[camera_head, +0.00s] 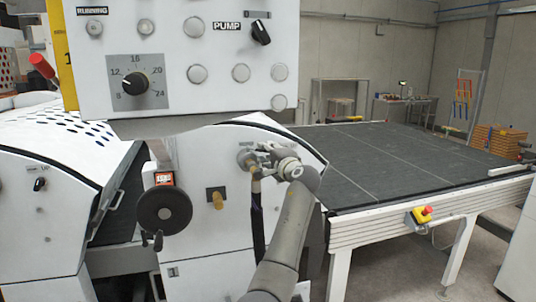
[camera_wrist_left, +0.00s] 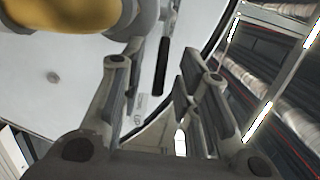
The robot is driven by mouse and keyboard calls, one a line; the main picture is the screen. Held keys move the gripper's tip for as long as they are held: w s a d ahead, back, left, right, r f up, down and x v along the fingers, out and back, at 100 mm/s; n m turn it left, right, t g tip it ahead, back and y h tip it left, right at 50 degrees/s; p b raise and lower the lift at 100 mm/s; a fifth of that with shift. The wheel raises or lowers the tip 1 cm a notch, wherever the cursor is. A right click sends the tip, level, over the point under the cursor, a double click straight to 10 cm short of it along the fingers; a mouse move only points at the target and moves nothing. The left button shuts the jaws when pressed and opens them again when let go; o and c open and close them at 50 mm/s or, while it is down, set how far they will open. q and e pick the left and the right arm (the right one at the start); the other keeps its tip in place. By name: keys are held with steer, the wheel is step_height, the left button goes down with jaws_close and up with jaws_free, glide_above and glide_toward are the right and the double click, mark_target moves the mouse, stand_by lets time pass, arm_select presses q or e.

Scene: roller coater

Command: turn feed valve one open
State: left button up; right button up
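My left gripper (camera_head: 262,158) is at the white machine's side panel, in front of a round grey fitting (camera_head: 246,158) with a dark hose (camera_head: 257,215) below it. In the left wrist view my left gripper (camera_wrist_left: 160,68) has its fingers apart. A slim black handle (camera_wrist_left: 162,66) shows between them, with a gap on each side. A yellow rounded part (camera_wrist_left: 62,14) with a grey collar is at the upper left. A second brass-coloured valve-like fitting (camera_head: 215,195) sits lower left on the panel. No label shows which is feed valve one. My right gripper is not in view.
A control panel (camera_head: 205,75) with knobs and buttons hangs above. A black handwheel (camera_head: 164,211) sticks out at the left. A dark conveyor table (camera_head: 400,160) with a red stop button (camera_head: 426,210) stands to the right.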

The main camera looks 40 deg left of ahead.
arm_select(q)
steer(key=v, duration=1.2)
steer(key=shift+c, duration=0.4)
